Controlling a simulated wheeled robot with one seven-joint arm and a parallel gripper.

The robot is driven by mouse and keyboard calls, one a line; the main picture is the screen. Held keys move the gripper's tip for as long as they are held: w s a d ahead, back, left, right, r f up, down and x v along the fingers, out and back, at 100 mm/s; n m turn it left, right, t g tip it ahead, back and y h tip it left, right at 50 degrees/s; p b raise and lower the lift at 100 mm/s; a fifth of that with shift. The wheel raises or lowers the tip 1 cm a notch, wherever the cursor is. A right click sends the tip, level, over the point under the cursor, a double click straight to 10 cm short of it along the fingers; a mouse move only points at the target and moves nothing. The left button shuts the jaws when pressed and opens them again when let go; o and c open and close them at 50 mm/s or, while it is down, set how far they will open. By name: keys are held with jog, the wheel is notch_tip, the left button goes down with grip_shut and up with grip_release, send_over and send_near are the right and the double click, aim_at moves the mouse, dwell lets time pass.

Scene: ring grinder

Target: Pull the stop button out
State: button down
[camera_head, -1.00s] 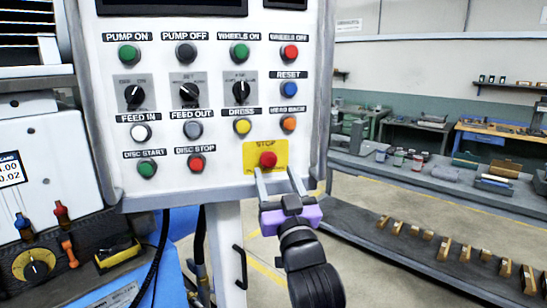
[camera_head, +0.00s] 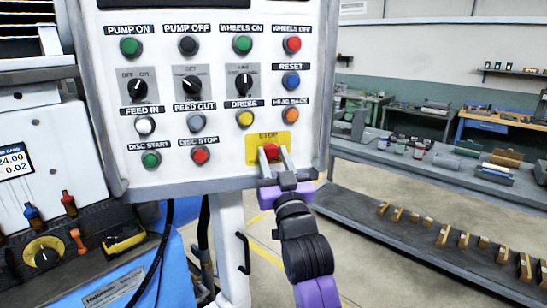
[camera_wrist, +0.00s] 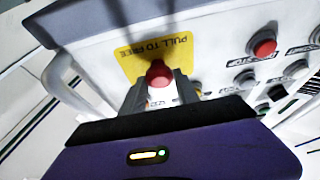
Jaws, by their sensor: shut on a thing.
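The red stop button (camera_head: 271,151) sits on a yellow plate (camera_head: 251,146) at the lower right of the white control panel (camera_head: 221,163). My gripper (camera_head: 272,156) reaches up to it from below, with one finger on each side of the button. In the wrist view the red button (camera_wrist: 159,73) shows between the two grey fingers (camera_wrist: 159,84), and the yellow plate reads "PULL TO FREE". The gripper is shut on the button. The fingers hide part of the plate and the button's sides.
Other buttons and black knobs (camera_head: 245,82) fill the panel above and left, with the red disc stop button (camera_head: 200,156) nearest on the left. A blue machine (camera_head: 105,287) stands at lower left. A long bench (camera_head: 420,235) with small blocks runs along the right.

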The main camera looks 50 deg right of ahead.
jog(key=shift+s+a+f+b, duration=0.15)
jog(key=shift+s+a+b, duration=0.1)
jog(key=shift+s+b, duration=0.4)
jog(key=shift+w, duration=0.15)
jog(key=c, duration=0.9)
grip_release()
jog(key=b+v, duration=0.4)
jog(key=v, duration=0.4)
